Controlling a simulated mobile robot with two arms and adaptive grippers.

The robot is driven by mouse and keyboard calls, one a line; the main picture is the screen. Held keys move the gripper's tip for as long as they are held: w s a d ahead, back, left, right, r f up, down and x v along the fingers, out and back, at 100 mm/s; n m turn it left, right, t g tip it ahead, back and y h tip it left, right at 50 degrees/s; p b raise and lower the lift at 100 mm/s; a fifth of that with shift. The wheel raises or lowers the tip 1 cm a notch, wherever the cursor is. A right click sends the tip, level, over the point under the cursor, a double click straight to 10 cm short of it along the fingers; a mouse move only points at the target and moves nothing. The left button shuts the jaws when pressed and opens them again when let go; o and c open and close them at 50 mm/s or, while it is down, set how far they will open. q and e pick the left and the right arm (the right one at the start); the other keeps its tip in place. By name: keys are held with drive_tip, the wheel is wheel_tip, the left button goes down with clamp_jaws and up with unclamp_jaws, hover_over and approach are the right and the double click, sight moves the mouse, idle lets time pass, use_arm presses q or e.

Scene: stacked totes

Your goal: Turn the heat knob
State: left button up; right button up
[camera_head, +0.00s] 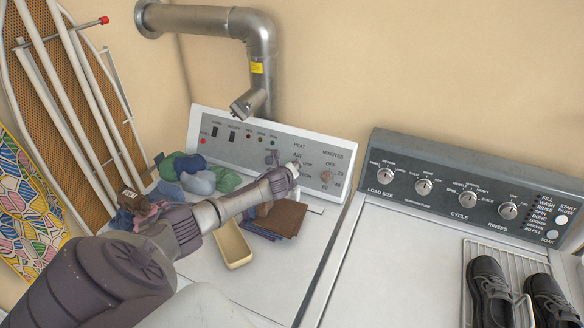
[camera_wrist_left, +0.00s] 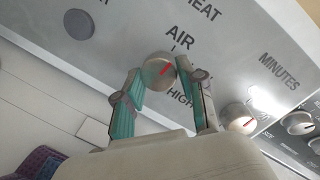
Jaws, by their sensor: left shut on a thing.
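The heat knob (camera_wrist_left: 158,73) is a round silver knob with a red pointer line, between the AIR and HIGH labels on the dryer's control panel (camera_head: 222,147). In the left wrist view its pointer is slanted up to the right. My left gripper (camera_wrist_left: 167,84) has its teal fingers on either side of the knob and is shut on it. In the head view my left gripper (camera_head: 295,166) is against the panel under the HEAT label and hides the knob. My right gripper is not in view.
The minutes knob (camera_head: 327,176) is close to the right. A washer panel (camera_head: 460,190) with several knobs stands further right, with black shoes (camera_head: 490,290) on a rack. Folded cloths (camera_head: 275,220), a tan tray (camera_head: 233,245) and crumpled clothes (camera_head: 185,172) lie on the dryer top. A metal duct (camera_head: 262,50) rises behind.

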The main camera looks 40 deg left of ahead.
use_arm(q)
drive_tip(key=shift+n, duration=0.7)
drive_tip(key=o, duration=1.1)
drive_tip(key=shift+o, duration=0.2)
drive_tip(key=v, duration=1.2)
drive_tip(key=shift+w+r, duration=0.1)
drive_tip(key=shift+r, duration=0.05)
